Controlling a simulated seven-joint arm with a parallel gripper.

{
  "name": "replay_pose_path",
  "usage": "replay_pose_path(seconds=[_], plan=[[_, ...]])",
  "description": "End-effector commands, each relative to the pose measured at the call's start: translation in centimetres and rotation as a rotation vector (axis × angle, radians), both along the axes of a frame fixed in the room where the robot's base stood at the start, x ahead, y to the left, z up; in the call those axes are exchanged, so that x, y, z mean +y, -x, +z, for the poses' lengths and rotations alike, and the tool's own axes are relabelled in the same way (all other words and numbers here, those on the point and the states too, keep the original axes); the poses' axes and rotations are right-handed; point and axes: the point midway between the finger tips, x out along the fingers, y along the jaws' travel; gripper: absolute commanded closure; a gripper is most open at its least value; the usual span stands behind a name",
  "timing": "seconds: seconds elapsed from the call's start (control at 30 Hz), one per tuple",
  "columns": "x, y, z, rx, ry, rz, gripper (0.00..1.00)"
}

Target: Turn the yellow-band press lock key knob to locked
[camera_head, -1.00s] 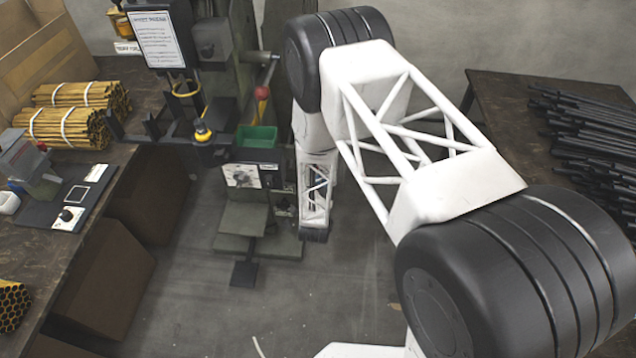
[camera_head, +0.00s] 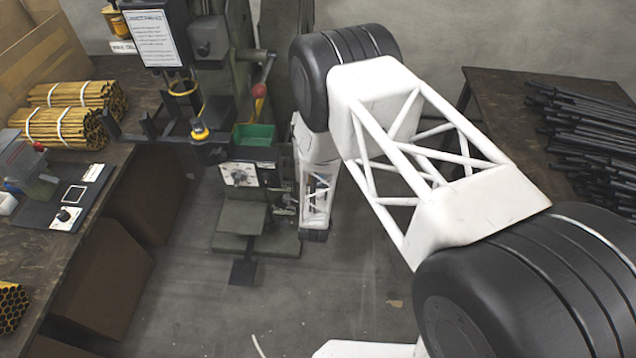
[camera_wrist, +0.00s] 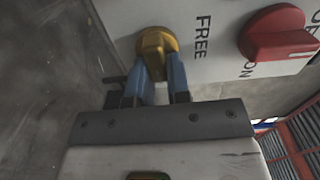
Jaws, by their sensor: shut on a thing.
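In the wrist view, a yellow knob (camera_wrist: 153,42) sits on a white panel (camera_wrist: 215,65), with the word FREE printed to its right. My gripper (camera_wrist: 159,68) is shut on this knob, one blue finger at each side of its grip bar. No label for locked shows; the knob's pointing direction is hard to read. In the head view, the press (camera_head: 235,135) stands left of my arm, with a yellow-topped cylinder (camera_head: 199,130) at its front and a white dial panel (camera_head: 238,174) below. My gripper cannot be made out there.
A red knob (camera_wrist: 279,34) is close on the right of the yellow one, marked ON. A green tray (camera_head: 254,135) and a red-ball lever (camera_head: 259,90) are on the press. Benches with yellow tubes (camera_head: 60,127) and black rods (camera_head: 590,130) flank it.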

Motion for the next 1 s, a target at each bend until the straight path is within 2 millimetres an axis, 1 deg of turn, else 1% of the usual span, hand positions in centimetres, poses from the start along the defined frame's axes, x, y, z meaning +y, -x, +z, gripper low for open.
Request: replay_pose_path(seconds=[0.17, 0.53, 0.57, 0.7, 0.73, 1.0], plan=[[-0.02, 0.08, -0.10, 0.001, -0.033, 0.000, 1.00], [-0.01, 0.08, -0.11, 0.001, -0.038, 0.000, 1.00], [-0.01, 0.08, -0.11, 0.001, -0.038, 0.000, 0.81], [-0.01, 0.05, -0.10, 0.001, -0.037, 0.000, 0.60], [-0.01, 0.05, -0.09, 0.001, -0.037, 0.000, 0.57], [0.00, 0.05, -0.07, 0.001, -0.037, 0.000, 0.57]])
